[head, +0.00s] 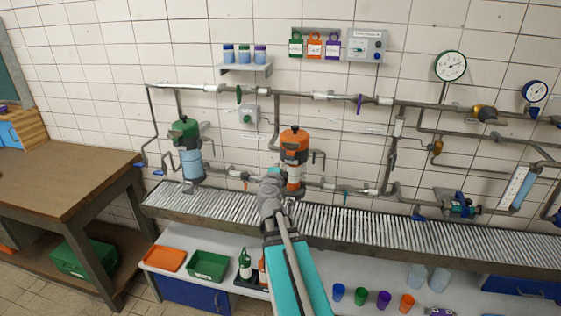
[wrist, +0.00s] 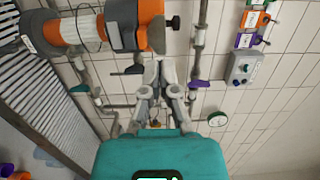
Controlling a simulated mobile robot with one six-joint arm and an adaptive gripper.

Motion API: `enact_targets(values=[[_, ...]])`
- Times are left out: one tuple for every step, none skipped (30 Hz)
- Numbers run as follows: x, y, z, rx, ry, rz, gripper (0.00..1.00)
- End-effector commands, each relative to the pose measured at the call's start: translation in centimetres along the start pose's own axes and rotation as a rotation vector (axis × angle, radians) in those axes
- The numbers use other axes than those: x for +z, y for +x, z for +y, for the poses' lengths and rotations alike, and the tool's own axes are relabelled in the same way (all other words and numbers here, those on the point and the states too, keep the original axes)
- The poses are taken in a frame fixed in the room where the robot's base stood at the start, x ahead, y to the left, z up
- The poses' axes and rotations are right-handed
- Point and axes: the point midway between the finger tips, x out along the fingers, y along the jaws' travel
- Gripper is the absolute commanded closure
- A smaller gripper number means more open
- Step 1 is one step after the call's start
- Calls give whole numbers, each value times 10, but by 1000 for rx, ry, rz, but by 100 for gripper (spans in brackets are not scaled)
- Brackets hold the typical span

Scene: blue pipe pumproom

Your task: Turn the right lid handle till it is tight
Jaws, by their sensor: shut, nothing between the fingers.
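The right filter housing has an orange lid (head: 294,145) and stands at the wall, upright, in the middle of the head view. In the wrist view its orange lid (wrist: 150,22) lies sideways at the top, with a dark knob (wrist: 173,22) on its end. A grey crank-like handle (head: 318,158) shows just right of the housing; it also shows in the wrist view (wrist: 128,70). My gripper (head: 272,178) is in front of the housing's lower left and hides part of it. In the wrist view my gripper's fingertips (wrist: 158,68) are together, empty, apart from the lid.
A green-lidded housing (head: 185,133) stands to the left. Grey pipes with valves run along the tiled wall. A ribbed grating (head: 340,222) lies below them. Trays, bottles and coloured cups (head: 361,296) stand on the lower bench. A wooden table (head: 65,178) is at left.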

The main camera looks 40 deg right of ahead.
Motion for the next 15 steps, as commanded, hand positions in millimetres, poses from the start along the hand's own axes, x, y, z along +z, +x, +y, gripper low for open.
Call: enact_targets(values=[[2,-5,0,0,0,-2,100],[3,-6,0,0,0,-2,100],[4,-8,0,0,0,-2,100],[5,-9,0,0,0,-2,100],[5,-10,0,0,0,-2,100],[6,-10,0,0,0,-1,100],[6,-11,0,0,0,-1,100],[7,-11,0,0,0,-1,100],[7,-11,0,0,0,-2,100],[7,-12,0,0,0,-2,100],[7,-11,0,0,0,-2,100],[7,-11,0,0,0,-2,100],[8,-11,0,0,0,-2,100],[8,-11,0,0,0,-2,100],[8,-11,0,0,0,-2,100]])
